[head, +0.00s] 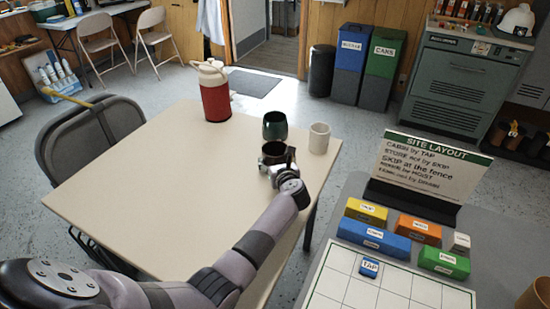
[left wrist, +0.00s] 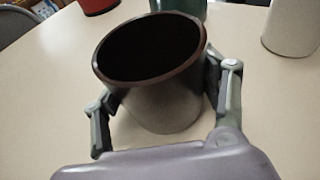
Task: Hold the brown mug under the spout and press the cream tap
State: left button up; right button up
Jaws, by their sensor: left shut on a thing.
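The brown mug (head: 274,149) is dark, upright or nearly so, at the right part of the cream table. My left gripper (head: 277,166) is shut around its sides; the left wrist view shows the mug (left wrist: 155,80) between the two fingers, its open rim up and its inside dark. I cannot tell whether its base touches the table. A red flask (head: 216,101) with a cream top and handle (head: 210,68) stands at the table's far edge, apart from the mug. Only its red lower part (left wrist: 95,5) shows in the left wrist view. My right gripper is not in view.
A dark green mug (head: 275,125) stands just behind the brown mug, and a white mug (head: 319,138) stands to its right. The table's left and middle (head: 150,190) are clear. A grey table with coloured blocks and a sign (head: 432,165) is at the right.

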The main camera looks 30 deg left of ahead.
aim_at(273, 143)
pick_arm(q)
jog(key=shift+r, duration=0.15)
jog(key=shift+r+p, duration=2.15)
jog(key=shift+r, duration=0.25)
